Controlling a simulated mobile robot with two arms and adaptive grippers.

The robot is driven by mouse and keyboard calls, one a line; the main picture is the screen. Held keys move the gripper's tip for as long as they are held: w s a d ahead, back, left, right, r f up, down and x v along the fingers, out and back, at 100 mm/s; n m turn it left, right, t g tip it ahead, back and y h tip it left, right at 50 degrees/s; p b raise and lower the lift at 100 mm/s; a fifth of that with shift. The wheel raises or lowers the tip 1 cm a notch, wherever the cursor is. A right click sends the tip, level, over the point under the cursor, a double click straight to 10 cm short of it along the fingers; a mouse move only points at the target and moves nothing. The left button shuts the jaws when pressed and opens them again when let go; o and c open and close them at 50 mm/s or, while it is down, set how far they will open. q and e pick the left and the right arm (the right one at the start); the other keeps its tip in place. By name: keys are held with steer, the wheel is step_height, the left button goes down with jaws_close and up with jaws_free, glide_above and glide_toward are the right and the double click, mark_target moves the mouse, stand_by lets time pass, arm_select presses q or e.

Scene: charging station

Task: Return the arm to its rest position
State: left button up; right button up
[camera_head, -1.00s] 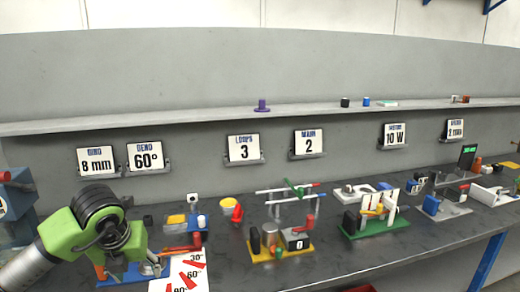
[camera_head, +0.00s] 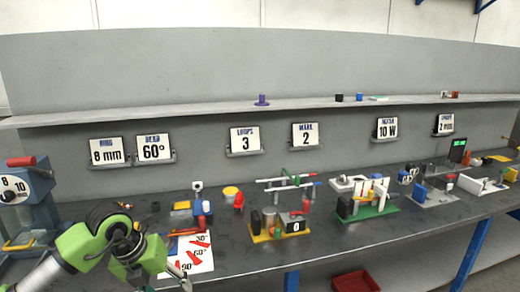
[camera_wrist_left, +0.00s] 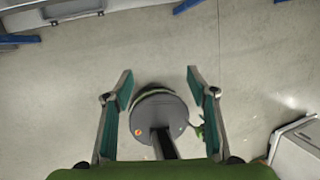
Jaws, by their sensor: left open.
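My left arm comes in from the lower left in the head view, bent at a green and black joint. My left gripper (camera_head: 180,270) is in front of the bench edge, near the white angle card (camera_head: 196,252), partly overlapping it in the picture. In the left wrist view the gripper (camera_wrist_left: 159,78) points down at the grey floor. Its two teal-lined fingers are wide apart, with nothing held between them. A round grey disc (camera_wrist_left: 158,112) shows below, between the fingers; I cannot tell what it is. My right gripper is not in view.
The dark workbench (camera_head: 330,240) carries several small fixtures, including a yellow-based one (camera_head: 280,232) and a green-based one (camera_head: 368,212). A blue dial machine (camera_head: 22,205) stands at the left. A red bin (camera_head: 356,282) is under the bench. Sign cards hang behind.

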arm_select(q)
steer(key=w+d+f+n+t+h, duration=0.1)
steer(key=d+f+n+h, duration=0.2)
steer(key=d+f+h, duration=0.4)
steer(key=w+d+f+n+t+h, duration=0.1)
steer(key=d+f+n+h, duration=0.15)
steer(key=d+h, duration=0.45)
steer(key=s+a+f+n+t+y, duration=0.2)
steer(key=a+f+n+t+y, duration=0.25)
steer(key=f+n, duration=0.6)
steer(key=s+a+f+n+t+y, duration=0.1)
steer(key=a+f+n+t+y, duration=0.2)
steer(key=a+f+n+y, duration=0.75)
steer(key=s+a+f+n+g+y, duration=0.2)
steer(key=s+f+g, duration=0.5)
steer(key=s+f, duration=2.1)
steer(key=s+f+n+g, duration=0.1)
steer(key=s+g, duration=0.1)
steer(key=s, duration=0.7)
steer(key=s+d+f+n+g, duration=0.1)
steer(key=s+n+g, duration=0.1)
steer(key=s, duration=0.7)
steer(key=shift+s+f+h, duration=0.2)
steer(key=shift+s+h, duration=0.1)
steer(key=shift+s, duration=0.1)
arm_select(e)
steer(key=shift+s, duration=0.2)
